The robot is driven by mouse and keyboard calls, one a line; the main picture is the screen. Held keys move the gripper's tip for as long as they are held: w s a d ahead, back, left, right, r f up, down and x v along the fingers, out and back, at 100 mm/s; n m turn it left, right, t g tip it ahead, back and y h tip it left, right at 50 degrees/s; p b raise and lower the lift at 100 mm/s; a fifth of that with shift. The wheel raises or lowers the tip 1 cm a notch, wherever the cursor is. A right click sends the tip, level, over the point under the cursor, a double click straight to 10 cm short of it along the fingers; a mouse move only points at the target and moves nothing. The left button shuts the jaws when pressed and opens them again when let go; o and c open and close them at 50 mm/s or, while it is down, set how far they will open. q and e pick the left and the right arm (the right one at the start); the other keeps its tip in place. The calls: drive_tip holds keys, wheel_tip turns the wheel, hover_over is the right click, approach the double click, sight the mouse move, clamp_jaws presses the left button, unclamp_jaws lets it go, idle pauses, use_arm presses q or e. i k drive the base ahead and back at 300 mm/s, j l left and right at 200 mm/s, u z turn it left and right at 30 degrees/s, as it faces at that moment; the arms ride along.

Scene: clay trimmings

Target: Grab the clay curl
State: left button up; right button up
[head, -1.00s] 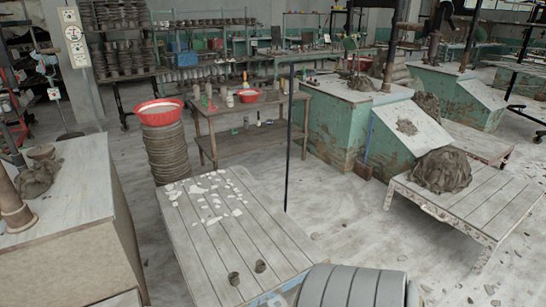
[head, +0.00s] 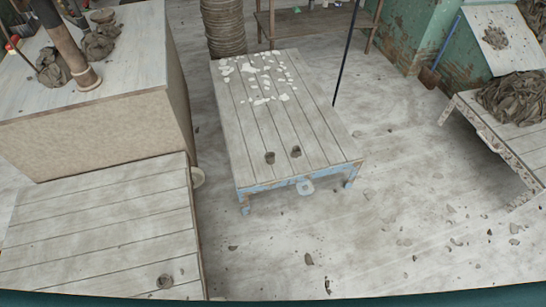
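A small brown ring-like clay piece (head: 165,281), which looks like a clay curl, lies on the low plank platform at the lower left. Two more small brown clay pieces, one on the left (head: 269,157) and one on the right (head: 295,151), stand near the front end of the plank table in the middle. They are too small to tell whether they are curls or little cups. Neither of my grippers is in view.
The middle plank table (head: 262,120) has blue legs and white flakes at its far end. The low plank platform (head: 95,235) adjoins a tall box-like bench (head: 110,120). Another table (head: 500,135) holds a clay heap (head: 512,98). Floor between is open, with scattered scraps.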

sight(271, 160)
drive_tip(key=i+l, duration=0.2)
drive_tip(key=i, duration=0.35)
drive_tip(key=i+l, duration=0.25)
drive_tip(key=i, duration=0.25)
drive_tip(key=i+l, duration=0.2)
drive_tip(key=i, duration=0.35)
